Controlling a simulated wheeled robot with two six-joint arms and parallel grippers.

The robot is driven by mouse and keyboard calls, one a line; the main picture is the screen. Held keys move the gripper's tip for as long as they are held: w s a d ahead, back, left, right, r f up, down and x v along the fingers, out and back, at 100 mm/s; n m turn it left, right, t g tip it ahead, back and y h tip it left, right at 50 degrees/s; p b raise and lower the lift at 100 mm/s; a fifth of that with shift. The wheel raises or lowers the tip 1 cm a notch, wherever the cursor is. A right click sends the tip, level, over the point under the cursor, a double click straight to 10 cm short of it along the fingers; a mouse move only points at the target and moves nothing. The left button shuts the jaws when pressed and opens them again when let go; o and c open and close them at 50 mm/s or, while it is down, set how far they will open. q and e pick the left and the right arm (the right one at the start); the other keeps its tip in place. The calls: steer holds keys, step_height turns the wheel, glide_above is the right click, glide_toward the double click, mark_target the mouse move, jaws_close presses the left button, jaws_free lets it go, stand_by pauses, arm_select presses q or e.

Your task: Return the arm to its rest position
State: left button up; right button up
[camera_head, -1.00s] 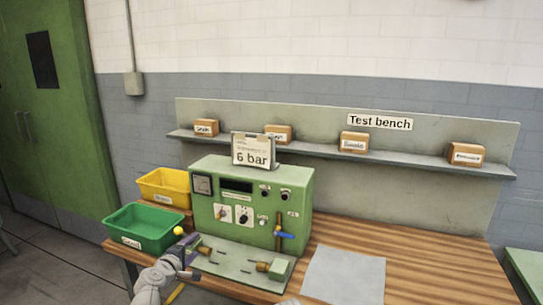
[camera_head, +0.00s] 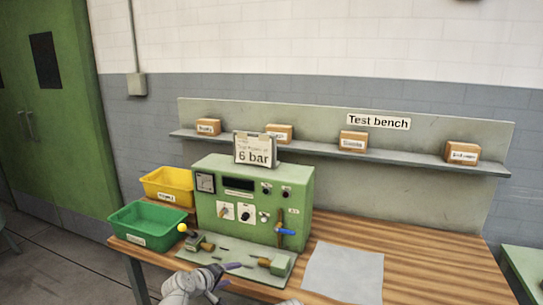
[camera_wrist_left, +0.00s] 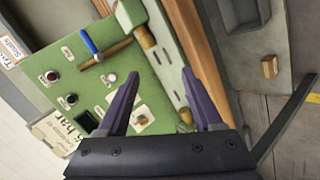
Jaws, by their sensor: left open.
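My left gripper (camera_head: 228,275) is at the bottom of the head view, in front of the test machine's base plate (camera_head: 216,250). In the left wrist view its two purple fingers (camera_wrist_left: 162,98) are spread apart, with nothing held between them. The green test machine (camera_head: 253,177) with dials, knobs and a blue-handled valve (camera_head: 285,232) stands behind the gripper. A yellow ball knob (camera_head: 182,228) sits at the left of the base plate. My right gripper is not in view.
A green bin (camera_head: 147,238) and a yellow bin (camera_head: 158,195) stand left of the machine. A grey sheet (camera_head: 343,274) lies on the wooden bench (camera_head: 425,262). The bench is clear right of the sheet. A shelf (camera_head: 400,159) with labelled boxes runs behind.

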arm_select(q)
steer(key=s+d+f+m+g+y+p, duration=0.1)
steer(key=s+d+f+m+g, duration=0.25)
steer(key=s, duration=0.25)
steer(key=s+d+f+m+g, duration=0.2)
steer(key=s+d+m, duration=0.1)
steer(key=s+d, duration=0.2)
steer(key=s+a+f+m+g+y+p, duration=0.1)
steer(key=s+m+g+y, duration=0.4)
steer(key=s, duration=0.8)
steer(key=shift+a+f+m+y, duration=0.4)
steer(key=shift+f+m+y, duration=0.1)
steer(key=shift+f, duration=0.2)
